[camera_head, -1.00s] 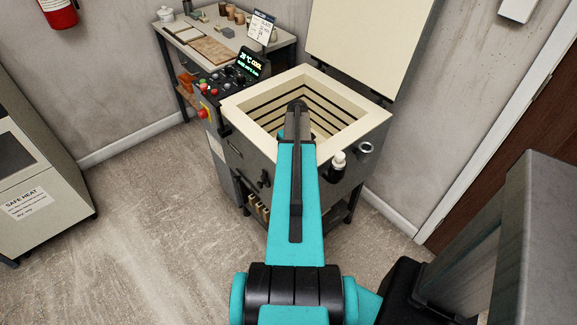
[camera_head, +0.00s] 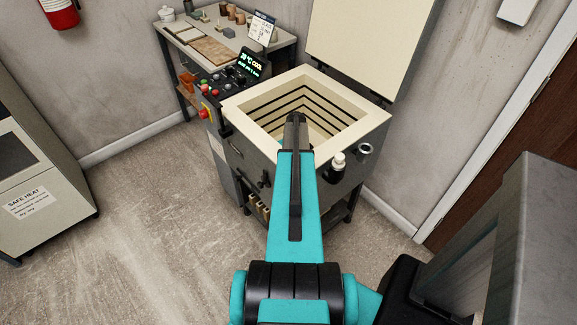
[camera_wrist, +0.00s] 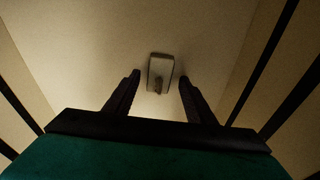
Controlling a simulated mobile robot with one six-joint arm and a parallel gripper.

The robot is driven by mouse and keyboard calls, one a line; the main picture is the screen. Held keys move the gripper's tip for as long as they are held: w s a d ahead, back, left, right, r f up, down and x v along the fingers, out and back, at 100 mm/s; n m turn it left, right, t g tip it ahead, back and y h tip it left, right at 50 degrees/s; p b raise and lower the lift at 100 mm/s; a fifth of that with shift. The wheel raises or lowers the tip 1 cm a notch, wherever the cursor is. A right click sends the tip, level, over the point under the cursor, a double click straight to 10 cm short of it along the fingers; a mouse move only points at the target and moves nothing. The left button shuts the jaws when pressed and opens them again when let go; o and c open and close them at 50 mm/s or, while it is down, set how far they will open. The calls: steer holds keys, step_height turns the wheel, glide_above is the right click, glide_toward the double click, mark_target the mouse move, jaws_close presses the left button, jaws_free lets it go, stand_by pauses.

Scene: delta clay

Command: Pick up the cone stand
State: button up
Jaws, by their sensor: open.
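The cone stand (camera_wrist: 160,66) is a small pale grey block with a darker stub rising from its near part. It rests on the cream floor of the kiln chamber in the wrist view. My gripper (camera_wrist: 160,77) is open above it, with one dark finger to the left of the stand and one to the right. A gap shows on both sides, and nothing is held. I cannot tell how far the fingertips are above the floor. In the head view my arm reaches over the open kiln (camera_head: 262,118), hiding the stand and the fingertips.
The chamber's grooved brick walls (camera_wrist: 285,70) stand around my gripper. A shelf table (camera_head: 205,45) with pots stands at the back left.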

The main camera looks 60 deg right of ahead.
steer(key=shift+c, duration=0.4)
steer(key=c, duration=1.1)
steer(key=shift+r, duration=0.1)
steer(key=shift+r+b, duration=0.8)
steer(key=shift+r, duration=4.1)
